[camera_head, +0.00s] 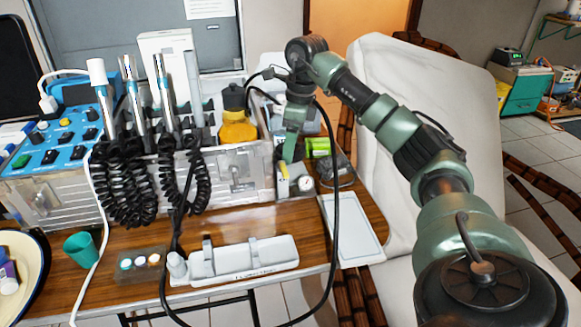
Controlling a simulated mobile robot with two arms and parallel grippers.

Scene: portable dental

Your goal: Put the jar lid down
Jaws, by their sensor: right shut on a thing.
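My right gripper (289,155) reaches in from the right and points down beside the right end of the metal case (262,170). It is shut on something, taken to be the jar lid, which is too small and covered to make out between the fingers. An amber jar (238,131) with a dark top (233,97) stands in the case, left of the gripper. I cannot tell whether that dark top is a lid. My left gripper is not in view.
A green can (318,148) and a small gauge unit (301,184) are close to the gripper. A flat white tray (352,232) looks empty.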

